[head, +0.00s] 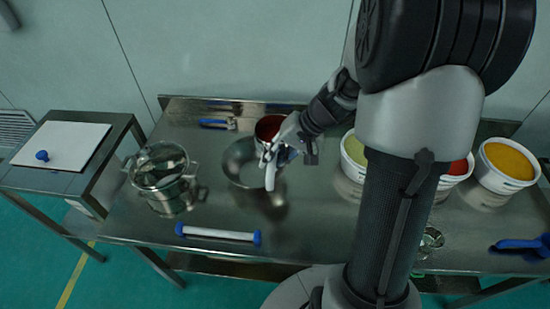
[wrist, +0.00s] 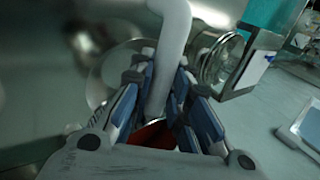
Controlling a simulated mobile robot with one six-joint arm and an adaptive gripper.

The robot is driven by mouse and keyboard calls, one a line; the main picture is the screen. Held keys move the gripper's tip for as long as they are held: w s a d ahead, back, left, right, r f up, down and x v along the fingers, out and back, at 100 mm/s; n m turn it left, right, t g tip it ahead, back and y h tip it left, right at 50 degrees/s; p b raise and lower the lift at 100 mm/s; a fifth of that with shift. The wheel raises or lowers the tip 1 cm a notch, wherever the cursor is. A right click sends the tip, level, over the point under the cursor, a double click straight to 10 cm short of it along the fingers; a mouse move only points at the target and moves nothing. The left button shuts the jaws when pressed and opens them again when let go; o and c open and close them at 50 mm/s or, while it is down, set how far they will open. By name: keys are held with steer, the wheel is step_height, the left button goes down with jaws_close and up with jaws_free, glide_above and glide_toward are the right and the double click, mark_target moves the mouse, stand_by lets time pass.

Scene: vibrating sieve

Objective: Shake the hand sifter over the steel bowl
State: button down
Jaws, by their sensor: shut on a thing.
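My gripper (head: 280,153) is shut on the pale handle (head: 270,176) of the hand sifter. In the wrist view the handle (wrist: 170,45) runs up from between the blue-grey finger pads of my gripper (wrist: 155,100). The sifter's round cup (head: 262,140), dark red inside, is at the back right of the steel bowl; a bit of red (wrist: 150,133) shows low between the fingers. The shiny steel bowl (head: 236,160) stands on the steel table, partly covered by the sifter and my gripper. I cannot tell the exact gap between sifter and bowl.
A lidded pot (head: 163,178) stands left of the bowl, and a rolling pin (head: 217,233) lies in front. A blue-handled tool (head: 215,123) lies behind. Tubs, including a yellow one (head: 508,165), and a blue scoop (head: 522,245) are at right. A white board (head: 75,133) lies on the left side table.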

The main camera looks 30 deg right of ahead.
steer(key=shift+w+a, duration=0.55)
steer(key=shift+w, duration=0.3)
steer(key=shift+w+a, duration=0.55)
steer(key=shift+w, duration=0.25)
steer(key=shift+w+a, duration=0.55)
steer(key=shift+w, duration=0.3)
stand_by(0.4)
step_height(320, 180, down, 6)
steer(key=b, duration=0.6)
steer(key=shift+f+b, duration=0.25)
steer(key=shift+b, duration=0.05)
stand_by(0.6)
steer(key=shift+w+a, duration=1.15)
steer(key=shift+a, duration=0.75)
steer(key=shift+s+d+b, duration=0.4)
steer(key=shift+s+d, duration=0.2)
steer(key=shift+d, duration=0.35)
steer(key=shift+s+d+b, duration=0.4)
steer(key=shift+s+d, duration=0.2)
steer(key=shift+d, duration=0.35)
